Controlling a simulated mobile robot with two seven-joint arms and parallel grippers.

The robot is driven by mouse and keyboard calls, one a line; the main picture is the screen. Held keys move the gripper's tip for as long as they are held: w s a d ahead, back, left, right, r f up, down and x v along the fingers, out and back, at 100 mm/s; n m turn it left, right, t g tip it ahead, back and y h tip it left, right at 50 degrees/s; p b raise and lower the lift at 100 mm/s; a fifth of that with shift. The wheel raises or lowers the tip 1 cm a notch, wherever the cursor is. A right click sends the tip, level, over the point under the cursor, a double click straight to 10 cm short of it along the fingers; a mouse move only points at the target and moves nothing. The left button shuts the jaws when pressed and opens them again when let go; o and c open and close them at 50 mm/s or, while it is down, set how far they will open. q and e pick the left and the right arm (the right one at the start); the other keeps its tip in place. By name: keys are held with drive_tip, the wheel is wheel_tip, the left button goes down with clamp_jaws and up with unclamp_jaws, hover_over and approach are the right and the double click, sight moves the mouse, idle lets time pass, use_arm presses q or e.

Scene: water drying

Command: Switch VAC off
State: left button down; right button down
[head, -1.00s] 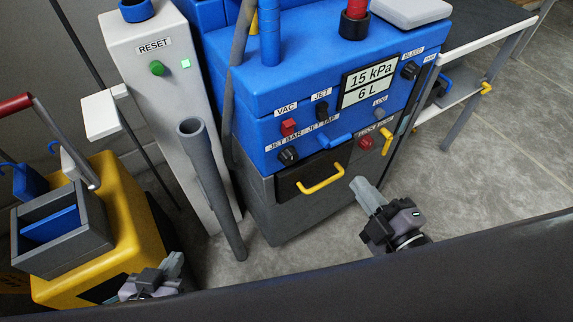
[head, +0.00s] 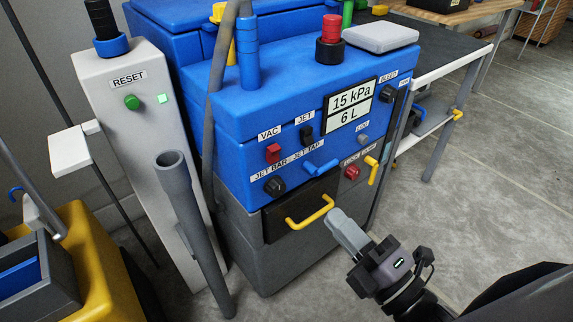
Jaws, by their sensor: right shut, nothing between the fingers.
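The blue machine (head: 235,110) stands in the middle of the head view. Its red VAC switch (head: 273,153) sits on the front panel under the VAC label, left of the black JET switch (head: 306,134). The VAC switch is too small to tell its position. My right gripper (head: 335,217) is shut and empty, in front of the machine near the right end of the yellow drawer handle. It is below and to the right of the VAC switch, apart from it. My left gripper is out of view.
The display (head: 350,106) reads 15 kPa and 6 L. A black JET BAR knob (head: 274,186), a blue tap handle (head: 322,170) and a red knob (head: 351,173) are near the switch. A grey tube (head: 193,235) stands at the front left, beside the white RESET post (head: 140,150).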

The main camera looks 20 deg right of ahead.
sight(276, 154)
drive_tip(key=b+x, duration=0.1)
drive_tip(key=x, duration=1.1)
drive_tip(key=shift+w+a, duration=0.15)
drive_tip(key=shift+w, duration=0.2)
drive_tip(key=shift+w+a+r, duration=0.1)
drive_tip(key=shift+w+a, duration=0.05)
drive_tip(key=shift+w, duration=0.3)
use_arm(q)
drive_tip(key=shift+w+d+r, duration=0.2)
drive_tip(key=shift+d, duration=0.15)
use_arm(e)
drive_tip(key=shift+w, duration=0.1)
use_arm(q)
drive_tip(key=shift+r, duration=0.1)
